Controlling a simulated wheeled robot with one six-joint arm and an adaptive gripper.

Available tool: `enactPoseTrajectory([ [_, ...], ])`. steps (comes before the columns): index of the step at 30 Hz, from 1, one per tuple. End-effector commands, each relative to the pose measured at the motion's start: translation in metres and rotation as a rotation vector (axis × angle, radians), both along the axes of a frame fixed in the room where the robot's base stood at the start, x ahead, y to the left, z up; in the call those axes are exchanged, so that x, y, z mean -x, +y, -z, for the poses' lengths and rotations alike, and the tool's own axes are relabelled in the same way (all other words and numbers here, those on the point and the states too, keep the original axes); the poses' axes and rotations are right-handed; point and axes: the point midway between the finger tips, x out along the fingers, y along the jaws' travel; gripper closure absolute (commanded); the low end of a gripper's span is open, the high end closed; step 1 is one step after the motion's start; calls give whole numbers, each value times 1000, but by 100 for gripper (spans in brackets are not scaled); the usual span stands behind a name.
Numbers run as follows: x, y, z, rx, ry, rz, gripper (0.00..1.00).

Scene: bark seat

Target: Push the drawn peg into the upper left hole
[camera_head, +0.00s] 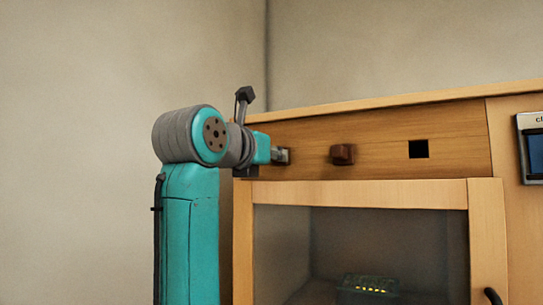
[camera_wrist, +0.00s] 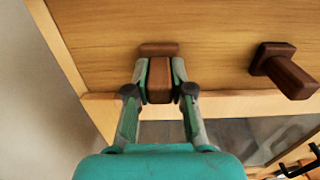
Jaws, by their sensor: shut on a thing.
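My gripper (camera_head: 281,155) is at the left end of the wooden panel (camera_head: 380,150). In the wrist view its fingers (camera_wrist: 160,92) are closed on the sides of a dark brown peg (camera_wrist: 160,78). The peg points out from the panel, and a wider brown block (camera_wrist: 158,48) shows at its far end against the wood. The left hole itself is hidden, so how deep the peg sits cannot be told. A second brown peg (camera_head: 342,154) sticks out mid-panel and also shows at right in the wrist view (camera_wrist: 288,74).
A dark, empty square hole (camera_head: 419,149) is at the right of the panel. Below is a framed glass door (camera_head: 360,240) with a black handle (camera_head: 492,297). A device with a blue screen (camera_head: 535,150) is on the far right. A plain wall stands at left.

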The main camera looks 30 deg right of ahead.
Motion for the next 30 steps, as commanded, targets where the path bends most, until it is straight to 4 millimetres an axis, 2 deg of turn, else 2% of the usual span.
enactPoseTrajectory([
  [11, -1, -1, 0, -1, -1, 0, 100],
  [12, -1, -1, 0, -1, -1, 0, 73],
  [15, -1, -1, 0, -1, -1, 0, 49],
  [25, 0, 0, 0, -1, -1, 0, 49],
  [30, 9, 14, 0, 0, -2, -3, 49],
])
